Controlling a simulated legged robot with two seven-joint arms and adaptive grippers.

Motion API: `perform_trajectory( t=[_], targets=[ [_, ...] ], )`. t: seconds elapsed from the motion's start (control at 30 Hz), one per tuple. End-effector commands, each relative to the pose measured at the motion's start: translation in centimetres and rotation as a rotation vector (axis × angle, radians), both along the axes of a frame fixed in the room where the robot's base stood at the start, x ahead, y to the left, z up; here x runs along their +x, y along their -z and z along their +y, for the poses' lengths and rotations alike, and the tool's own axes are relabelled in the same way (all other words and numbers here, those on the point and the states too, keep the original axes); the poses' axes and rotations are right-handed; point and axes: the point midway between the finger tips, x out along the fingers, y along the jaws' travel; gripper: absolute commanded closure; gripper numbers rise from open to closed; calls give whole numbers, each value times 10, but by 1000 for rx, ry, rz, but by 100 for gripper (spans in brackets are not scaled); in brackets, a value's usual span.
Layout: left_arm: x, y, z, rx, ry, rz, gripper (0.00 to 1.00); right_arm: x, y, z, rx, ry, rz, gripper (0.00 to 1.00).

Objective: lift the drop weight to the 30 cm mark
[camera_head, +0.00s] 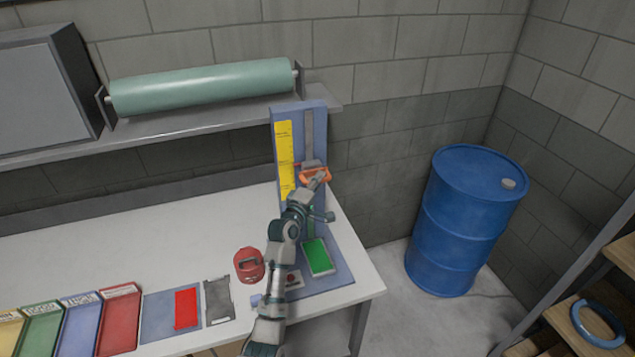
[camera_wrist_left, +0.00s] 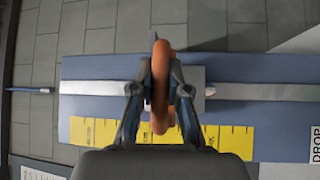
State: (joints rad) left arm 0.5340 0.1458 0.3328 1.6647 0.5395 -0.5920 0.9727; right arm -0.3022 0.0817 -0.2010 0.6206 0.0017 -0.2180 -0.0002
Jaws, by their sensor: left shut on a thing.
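The drop weight has an orange handle (camera_head: 313,174) and sits on the upright blue drop stand (camera_head: 317,135), about halfway up its rail. A yellow scale (camera_head: 285,158) runs up the stand's left side; its marks are too small to read. My left gripper (camera_head: 321,180) is at the handle. In the left wrist view, my left gripper (camera_wrist_left: 160,70) is shut on the orange handle (camera_wrist_left: 161,110), with a grey block (camera_wrist_left: 195,85) behind it on the rail and the yellow scale (camera_wrist_left: 230,138) below. My right gripper is not in view.
A green pad (camera_head: 318,258) lies on the stand's base. A red round object (camera_head: 249,265), a grey plate (camera_head: 218,300) and coloured trays (camera_head: 120,322) are on the white table (camera_head: 150,245). A blue barrel (camera_head: 465,220) stands right of it. A green roll (camera_head: 200,87) is on the shelf.

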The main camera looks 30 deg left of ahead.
Motion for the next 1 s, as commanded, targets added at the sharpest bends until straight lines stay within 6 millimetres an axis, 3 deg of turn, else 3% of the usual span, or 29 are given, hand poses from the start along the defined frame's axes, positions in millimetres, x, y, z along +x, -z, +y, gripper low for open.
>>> perform_trajectory(
  t=[0.07, 0.43, 0.47, 0.53, 0.87, 1.0],
  targets=[
    [0, -13, -1, 1, 0, -8, 100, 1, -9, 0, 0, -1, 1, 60],
    [0, -12, -2, 0, 2, -8, 100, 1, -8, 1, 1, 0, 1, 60],
    [0, -12, -2, 0, 2, -8, 78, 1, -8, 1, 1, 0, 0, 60],
    [0, -12, -2, 0, 2, -8, 60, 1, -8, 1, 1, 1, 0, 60],
    [-2, -9, -1, -1, 1, -3, 59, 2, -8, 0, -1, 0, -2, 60],
    [-18, -6, -2, -2, 1, -4, 59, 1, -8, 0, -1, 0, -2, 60]
  ],
)
